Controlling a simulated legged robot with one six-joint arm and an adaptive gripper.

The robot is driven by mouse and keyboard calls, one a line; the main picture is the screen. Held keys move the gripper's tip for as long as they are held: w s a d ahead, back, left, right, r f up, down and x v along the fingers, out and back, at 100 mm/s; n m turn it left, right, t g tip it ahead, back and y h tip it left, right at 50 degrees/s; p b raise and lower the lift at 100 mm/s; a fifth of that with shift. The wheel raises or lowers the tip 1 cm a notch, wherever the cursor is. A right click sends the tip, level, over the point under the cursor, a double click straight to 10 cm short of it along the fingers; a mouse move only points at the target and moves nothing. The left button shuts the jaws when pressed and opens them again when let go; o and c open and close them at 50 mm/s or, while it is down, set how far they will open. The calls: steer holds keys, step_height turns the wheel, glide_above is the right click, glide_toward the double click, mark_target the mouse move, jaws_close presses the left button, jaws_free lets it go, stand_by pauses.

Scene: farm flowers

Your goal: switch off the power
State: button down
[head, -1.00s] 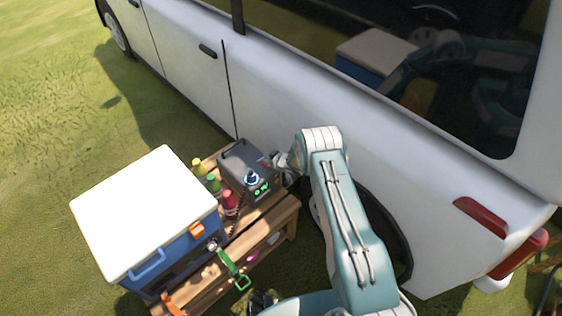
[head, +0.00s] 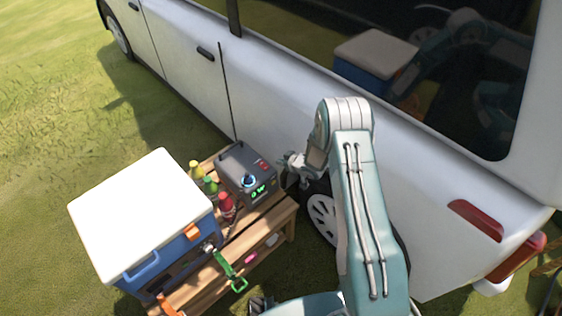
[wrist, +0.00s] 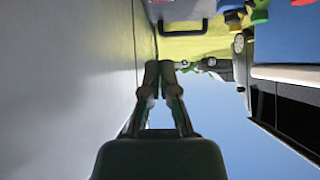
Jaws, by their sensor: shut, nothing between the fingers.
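The dark grey power box (head: 238,160) stands on the right end of the wooden bench in the head view. Its top carries a red switch (head: 264,166) and a blue-lit knob (head: 249,181); a green display (head: 259,190) glows on its front. Whether the switch is up or down is too small to tell. My gripper (head: 288,162) is just right of the box, by the van's side, apart from the switch. In the wrist view my gripper (wrist: 160,67) shows shut and empty, with part of the grey box (wrist: 182,10) at the top edge.
A white van (head: 300,95) stands close behind the bench (head: 265,222) and my arm. A blue cooler with a white lid (head: 140,210) sits at the bench's left. Several bottles, one of them red (head: 227,207), stand between cooler and box. Grass is open at left.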

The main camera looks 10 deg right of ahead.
glide_above(261, 163)
steer(key=s+d, duration=0.1)
steer(key=s, duration=0.1)
step_height(261, 163, down, 6)
steer(key=shift+w+d+r, duration=0.1)
steer(key=shift+d+r, duration=0.05)
step_height(261, 163, down, 2)
steer(key=shift+f, duration=0.15)
steer(key=shift+w+f, duration=0.15)
steer(key=shift+f, duration=0.65)
steer(key=shift+w+f, duration=0.1)
steer(key=shift+f, duration=0.2)
